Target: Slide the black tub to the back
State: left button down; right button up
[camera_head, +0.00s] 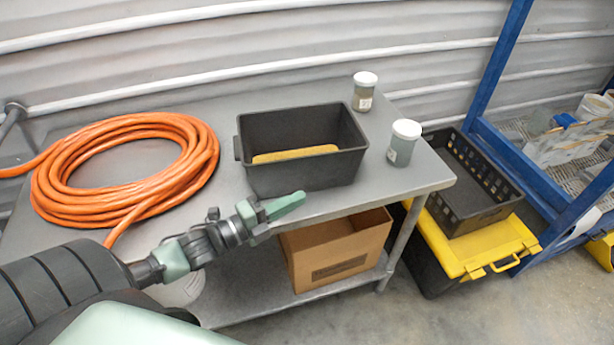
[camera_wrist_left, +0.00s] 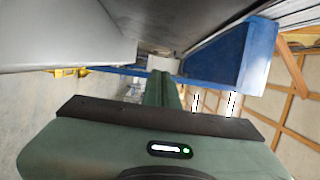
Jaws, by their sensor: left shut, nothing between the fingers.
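The black tub (camera_head: 312,172) stands upright on the grey metal table, right of its middle, with a tan sponge-like block (camera_head: 295,154) inside. My left gripper (camera_head: 290,203) is shut and empty. In the head view its fingertips overlap the area just in front of the tub's lower front wall; whether they touch it I cannot tell. In the left wrist view the green fingers (camera_wrist_left: 161,90) point away together, with a dark grey surface above them. The right gripper is not in view.
A coiled orange hose (camera_head: 190,165) lies left of the tub. Two white-lidded jars, one behind (camera_head: 364,92) and one to the right (camera_head: 402,143), stand close to it. A corrugated wall (camera_head: 250,45) is behind the table (camera_head: 400,182). A cardboard box (camera_head: 335,250) sits on the lower shelf.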

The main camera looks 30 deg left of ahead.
aim_at(307, 180)
pick_arm(q)
jog(key=p+x, duration=0.1)
jog(key=x, duration=0.5)
jog(key=shift+a+r, duration=0.1)
jog(key=shift+r, duration=0.05)
jog(key=shift+w+a+p, duration=0.2)
jog(key=shift+w+a, duration=0.05)
jog(key=shift+a, duration=0.35)
jog(key=shift+w+a+p, duration=0.2)
jog(key=shift+w+a, duration=0.1)
jog(key=shift+a, duration=0.25)
jog(key=shift+w+a+f, duration=0.2)
jog(key=shift+w+a, duration=0.2)
jog(key=shift+a, duration=0.15)
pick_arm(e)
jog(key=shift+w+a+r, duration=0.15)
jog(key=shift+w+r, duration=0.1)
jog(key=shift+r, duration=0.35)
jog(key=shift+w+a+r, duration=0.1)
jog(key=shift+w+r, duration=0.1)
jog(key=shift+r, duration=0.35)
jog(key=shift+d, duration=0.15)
